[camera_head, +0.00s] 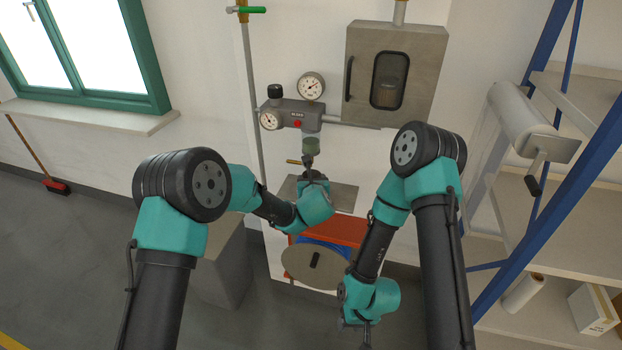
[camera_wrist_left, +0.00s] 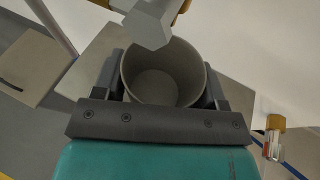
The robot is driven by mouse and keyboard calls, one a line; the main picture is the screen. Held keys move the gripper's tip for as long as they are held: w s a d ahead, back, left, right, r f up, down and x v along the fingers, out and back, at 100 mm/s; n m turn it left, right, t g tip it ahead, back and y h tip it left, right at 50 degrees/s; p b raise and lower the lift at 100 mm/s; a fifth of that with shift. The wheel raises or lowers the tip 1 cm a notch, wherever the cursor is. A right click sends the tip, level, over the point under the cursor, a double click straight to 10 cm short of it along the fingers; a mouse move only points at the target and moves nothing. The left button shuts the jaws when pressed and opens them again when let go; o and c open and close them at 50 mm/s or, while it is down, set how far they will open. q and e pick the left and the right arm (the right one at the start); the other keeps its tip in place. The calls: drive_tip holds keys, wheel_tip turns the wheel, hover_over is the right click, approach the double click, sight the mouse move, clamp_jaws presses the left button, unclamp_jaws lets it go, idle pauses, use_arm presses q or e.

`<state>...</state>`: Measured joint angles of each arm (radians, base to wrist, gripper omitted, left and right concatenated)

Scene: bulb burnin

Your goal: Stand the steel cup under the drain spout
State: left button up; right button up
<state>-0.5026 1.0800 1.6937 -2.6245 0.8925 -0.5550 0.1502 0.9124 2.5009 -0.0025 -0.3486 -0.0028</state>
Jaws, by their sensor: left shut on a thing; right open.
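The steel cup (camera_wrist_left: 158,84) is between the fingers of my left gripper (camera_wrist_left: 162,72), seen from above with its mouth open and apparently empty. The grey hexagonal drain spout (camera_wrist_left: 149,22) comes in from the top of the left wrist view and overlaps the cup's far rim; the height gap between them I cannot tell. In the head view, my left gripper (camera_head: 308,165) is just below the greenish bowl (camera_head: 310,145) of the gauge unit, and I cannot make out the cup there. My right gripper (camera_head: 366,338) hangs low at the bottom, open and apart from everything.
The gauge unit (camera_head: 297,113) is on the wall, with a grey cabinet (camera_head: 416,72) to its right. A grey shelf plate (camera_head: 343,198) lies below the unit. Under it are a red box (camera_head: 345,230) and a round disc (camera_head: 301,263). Blue-framed shelving (camera_head: 551,120) stands at right.

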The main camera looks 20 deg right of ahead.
use_arm(q)
drive_tip(key=shift+w, duration=0.15)
drive_tip(key=w, duration=0.3)
drive_tip(key=shift+w+d, duration=0.25)
drive_tip(key=shift+d, duration=0.1)
drive_tip(key=shift+s+f, duration=0.1)
drive_tip(key=shift+f, duration=0.65)
drive_tip(key=shift+f, duration=0.1)
drive_tip(key=o, duration=1)
